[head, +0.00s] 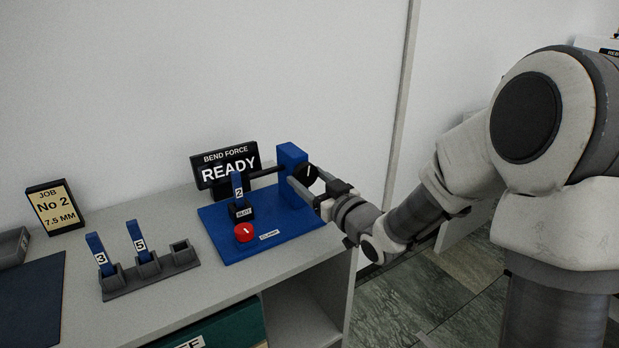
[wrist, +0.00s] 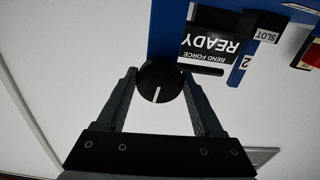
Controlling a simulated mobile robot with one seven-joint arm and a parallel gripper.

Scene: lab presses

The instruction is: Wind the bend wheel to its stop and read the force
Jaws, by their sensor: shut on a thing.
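The bend press has a blue base (head: 272,243) and a blue post (head: 291,160). The black bend wheel (head: 308,175), with a white mark, is on the post's right side; it also shows in the wrist view (wrist: 160,84). My gripper (head: 303,184) is shut on the wheel, one finger on each side in the wrist view. A blue strip marked 2 (head: 237,187) stands upright in the black slot holder (head: 241,211). The force display (head: 226,167) reads "BEND FORCE READY". A red knob (head: 244,232) sits beside the "CLAMP" label.
A grey rack (head: 152,272) holds blue strips 3 (head: 100,254) and 5 (head: 138,242); its right socket is empty. A job card (head: 55,207) reads "No 2, 7.5 MM". A dark mat (head: 31,302) and grey tray (head: 12,247) lie left. Bare counter separates rack and press.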

